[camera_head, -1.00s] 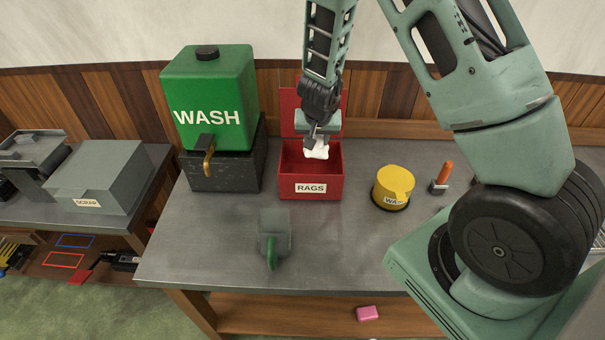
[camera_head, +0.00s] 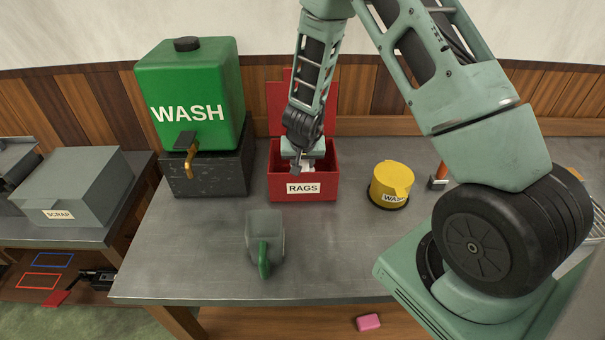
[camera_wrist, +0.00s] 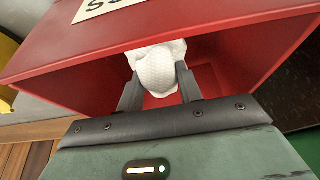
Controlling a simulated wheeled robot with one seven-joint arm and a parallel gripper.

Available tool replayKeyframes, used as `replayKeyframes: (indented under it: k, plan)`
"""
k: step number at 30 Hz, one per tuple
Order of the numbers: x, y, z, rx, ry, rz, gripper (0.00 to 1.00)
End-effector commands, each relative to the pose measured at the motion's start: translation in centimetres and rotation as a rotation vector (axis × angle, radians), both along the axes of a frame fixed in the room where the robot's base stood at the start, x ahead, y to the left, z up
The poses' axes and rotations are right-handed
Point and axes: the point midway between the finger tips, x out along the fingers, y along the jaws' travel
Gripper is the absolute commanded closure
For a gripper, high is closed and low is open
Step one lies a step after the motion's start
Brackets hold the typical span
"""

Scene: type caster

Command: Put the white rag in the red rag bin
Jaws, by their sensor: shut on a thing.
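The red rag bin (camera_head: 330,188) stands on the grey bench with its lid raised at the back and a RAGS label on its front. It also shows in the wrist view (camera_wrist: 215,40), filling the upper part. My gripper (camera_head: 303,165) is at the bin's mouth, reaching down into it. In the wrist view my gripper (camera_wrist: 160,88) is shut on the white rag (camera_wrist: 158,66), which is bunched between the two fingers inside the bin opening. In the head view only a bit of the white rag (camera_head: 309,168) shows; my gripper hides the rest.
A green WASH tank (camera_head: 190,95) on a dark block stands left of the bin. A yellow tin (camera_head: 391,183) stands to its right. A grey scoop with a green handle (camera_head: 264,235) lies in front. A grey SCRAP box (camera_head: 75,185) is at far left.

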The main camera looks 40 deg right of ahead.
Motion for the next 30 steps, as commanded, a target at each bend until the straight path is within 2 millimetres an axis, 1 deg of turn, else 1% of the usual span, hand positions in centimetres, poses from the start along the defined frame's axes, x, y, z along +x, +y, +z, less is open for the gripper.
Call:
replayKeyframes:
  k: [1,2,6,19,20,21,22,30]
  plan:
    - [-0.1,-0.1,-1.0,0.002,0.002,-0.003,0.86]
    - [-0.1,-0.1,-1.5,0.004,0.002,-0.004,0.86]
    - [-0.1,-0.1,-3.1,0.001,0.002,-0.003,0.86]
    - [0.0,0.0,-3.9,0.0,0.0,-0.001,0.86]
    - [0.0,0.0,-3.8,0.001,0.0,-0.002,0.59]
    - [0.0,0.0,-3.7,0.001,0.0,-0.002,0.48]
    - [0.0,0.0,-3.7,0.001,0.0,-0.002,0.43]
    - [0.0,0.0,-3.7,0.001,0.0,-0.002,0.43]
